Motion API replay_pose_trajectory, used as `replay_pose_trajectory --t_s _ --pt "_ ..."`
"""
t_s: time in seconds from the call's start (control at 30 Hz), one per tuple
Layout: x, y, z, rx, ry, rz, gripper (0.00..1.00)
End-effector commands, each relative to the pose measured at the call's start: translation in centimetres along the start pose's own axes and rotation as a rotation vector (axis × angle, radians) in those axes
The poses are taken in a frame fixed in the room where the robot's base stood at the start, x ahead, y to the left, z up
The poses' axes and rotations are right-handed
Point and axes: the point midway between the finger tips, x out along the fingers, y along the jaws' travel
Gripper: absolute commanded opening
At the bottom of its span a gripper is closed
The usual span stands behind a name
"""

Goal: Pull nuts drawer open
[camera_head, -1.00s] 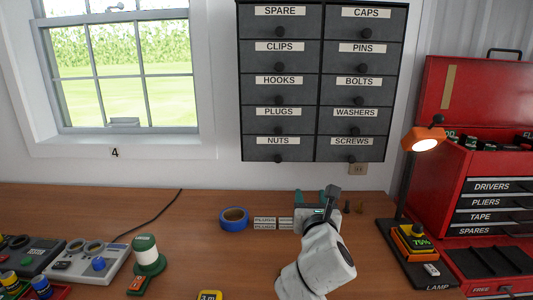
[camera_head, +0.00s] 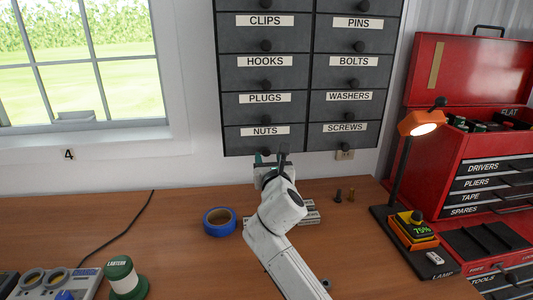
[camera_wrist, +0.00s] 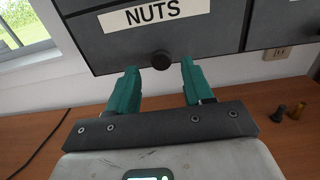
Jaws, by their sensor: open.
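The nuts drawer (camera_head: 239,139) is the bottom left drawer of the dark grey wall cabinet, with a white NUTS label. It looks shut. It also fills the upper part of the wrist view (camera_wrist: 220,32), with its round black knob (camera_wrist: 162,60) below the label. My gripper (camera_wrist: 158,72) is open, its two teal fingers pointing up at the drawer, one to each side of the knob. I cannot tell whether the fingers touch the drawer front. In the head view my gripper (camera_head: 270,157) is just below the drawer and hides most of the knob.
The screws drawer (camera_head: 365,139) is to the right and the plugs drawer (camera_head: 240,108) is above. Blue tape (camera_head: 219,222) lies on the wooden bench (camera_head: 180,260). An orange lamp (camera_head: 421,123) and a red toolbox (camera_head: 430,75) stand at the right.

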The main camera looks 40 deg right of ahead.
Motion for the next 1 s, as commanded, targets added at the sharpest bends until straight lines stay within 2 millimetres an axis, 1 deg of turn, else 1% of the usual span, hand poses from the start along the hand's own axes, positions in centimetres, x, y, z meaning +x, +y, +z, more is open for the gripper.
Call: replay_pose_trajectory --t_s 0.03,0.1,0.3,0.43,0.67,1.0 --pt "0.9 0.0 0.1 -0.003 -0.001 0.000 0.51" --pt "1.8 0.1 0.0 -0.001 0.000 0.000 0.51" --pt "3.5 0.1 0.0 0.000 0.000 0.002 0.51" --pt "3.9 0.1 0.0 0.000 0.000 0.002 0.51" --pt "3.9 0.1 0.0 0.000 0.000 0.001 0.51" --pt "3.9 0.1 0.0 0.000 0.000 0.001 0.19"
